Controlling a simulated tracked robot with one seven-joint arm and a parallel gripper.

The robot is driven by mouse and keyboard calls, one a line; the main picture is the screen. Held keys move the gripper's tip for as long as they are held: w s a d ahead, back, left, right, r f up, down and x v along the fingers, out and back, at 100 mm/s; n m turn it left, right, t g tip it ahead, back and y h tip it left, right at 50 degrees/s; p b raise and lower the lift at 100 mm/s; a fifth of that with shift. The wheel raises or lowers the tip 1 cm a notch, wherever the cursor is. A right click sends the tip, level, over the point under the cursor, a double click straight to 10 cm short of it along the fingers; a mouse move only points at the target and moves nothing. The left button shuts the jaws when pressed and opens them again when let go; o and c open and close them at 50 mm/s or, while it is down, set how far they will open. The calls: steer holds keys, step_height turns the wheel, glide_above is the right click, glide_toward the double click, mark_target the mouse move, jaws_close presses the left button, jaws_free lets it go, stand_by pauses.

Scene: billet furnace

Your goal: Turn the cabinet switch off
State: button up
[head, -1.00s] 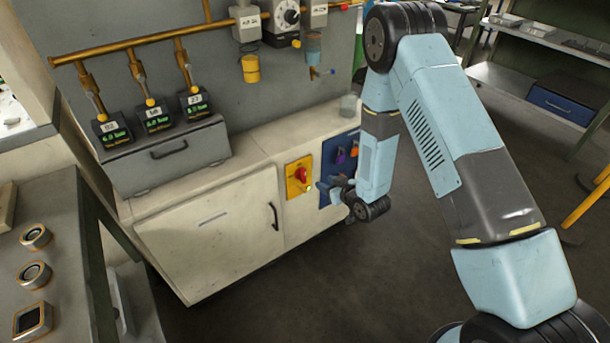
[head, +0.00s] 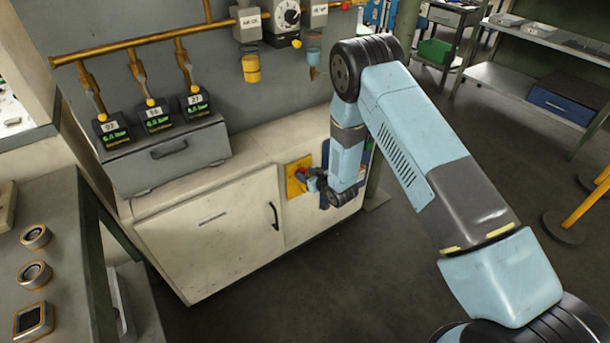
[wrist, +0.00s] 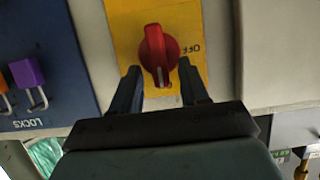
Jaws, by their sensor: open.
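The cabinet switch is a red rotary knob (wrist: 158,55) on a yellow plate (wrist: 128,20), set in the front of the cream cabinet (head: 200,240). In the wrist view the knob's white mark lies at its lower end, and "Off" is printed on the plate to the right. My gripper (wrist: 158,84) is open, its two dark fingers on either side of the knob's lower part. I cannot tell whether they touch it. In the head view my gripper (head: 310,178) is in front of the yellow plate (head: 292,186) and hides most of the knob.
A blue "LOCKS" board (wrist: 45,60) with purple and orange padlocks is beside the plate. The cabinet door handle (head: 274,216) is left of the switch. Gauges (head: 155,118) stand on a grey box above. The floor (head: 390,265) before the cabinet is clear.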

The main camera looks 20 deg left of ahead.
steer(key=shift+w+a+f, duration=0.15)
steer(key=shift+w+a, duration=0.1)
steer(key=shift+a, duration=0.05)
